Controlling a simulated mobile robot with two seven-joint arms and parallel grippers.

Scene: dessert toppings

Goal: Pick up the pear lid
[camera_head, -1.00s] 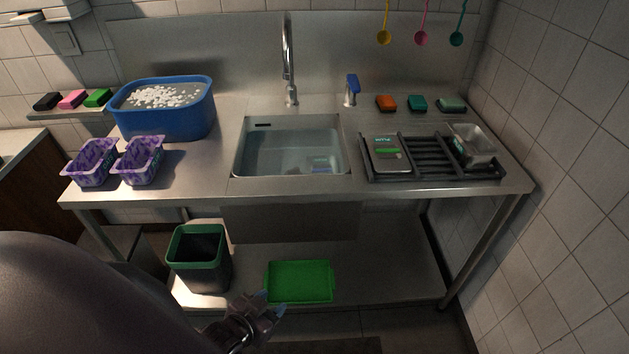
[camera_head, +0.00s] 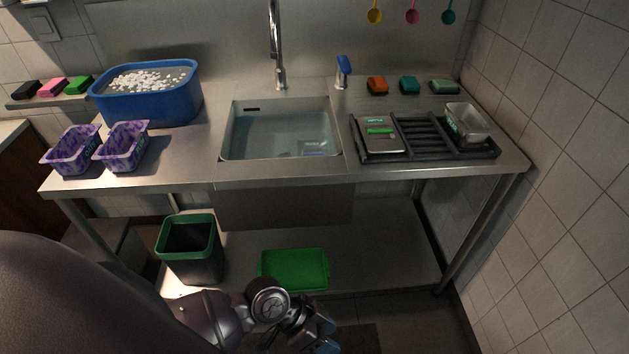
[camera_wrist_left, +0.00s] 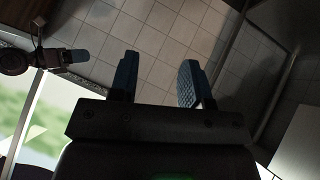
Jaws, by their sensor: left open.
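A flat grey metal lid (camera_head: 381,147) with a green strip and a small label lies on the left part of the black rack. The label is too small to read, so I cannot confirm that it is the pear lid. An open metal tin (camera_head: 466,122) with a label stands at the rack's right end. My left gripper (camera_head: 322,337) is low in front of the table, well below and apart from the lid. In the left wrist view its two fingers (camera_wrist_left: 158,78) are apart with nothing between them. A dark gripper-like part of mine (camera_wrist_left: 58,42) shows at that view's left edge.
The black rack (camera_head: 427,152) sits right of the sink (camera_head: 232,140), where a labelled item lies in the water. Purple tubs (camera_head: 124,147) and a blue basin (camera_head: 150,105) stand left. A bin (camera_head: 190,250) and a green tray (camera_head: 293,270) are below the tabletop.

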